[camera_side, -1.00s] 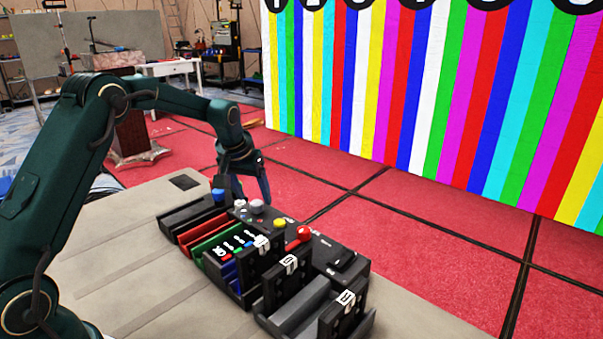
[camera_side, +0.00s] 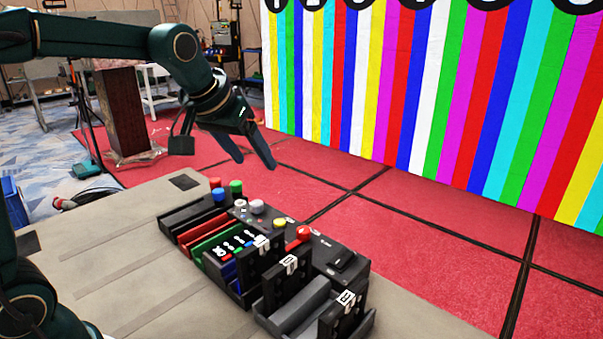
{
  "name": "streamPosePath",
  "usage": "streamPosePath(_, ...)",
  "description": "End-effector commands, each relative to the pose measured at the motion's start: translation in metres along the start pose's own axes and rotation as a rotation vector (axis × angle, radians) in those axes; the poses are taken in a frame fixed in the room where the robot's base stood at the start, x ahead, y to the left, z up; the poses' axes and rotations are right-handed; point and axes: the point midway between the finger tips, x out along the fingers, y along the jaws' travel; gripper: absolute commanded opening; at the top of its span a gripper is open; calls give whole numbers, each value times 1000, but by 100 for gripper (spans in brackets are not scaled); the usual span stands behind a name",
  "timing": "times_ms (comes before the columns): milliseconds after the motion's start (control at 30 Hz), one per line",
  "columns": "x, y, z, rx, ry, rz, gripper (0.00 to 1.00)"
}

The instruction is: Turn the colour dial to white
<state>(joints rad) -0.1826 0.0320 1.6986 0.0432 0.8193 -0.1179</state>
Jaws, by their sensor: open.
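A black control panel (camera_side: 326,252) sits on the table with several coloured knobs. My gripper (camera_side: 255,162) is open and empty, in the air above and beyond the far end of the panel, apart from the knobs. The video wall (camera_side: 420,90) shows vertical stripes of many colours.
Red (camera_side: 216,183), green (camera_side: 236,187) and blue (camera_side: 219,195) knobs stand at the far end. A yellow knob (camera_side: 280,223) and a red knob (camera_side: 303,233) are nearer. Open trays (camera_side: 300,305) line the panel's near side. The left of the table (camera_side: 120,270) is clear.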

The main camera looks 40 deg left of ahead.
Motion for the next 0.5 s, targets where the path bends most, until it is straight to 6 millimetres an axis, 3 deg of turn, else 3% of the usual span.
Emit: streamPosePath(500,-57,20,64,99,31,68,69)
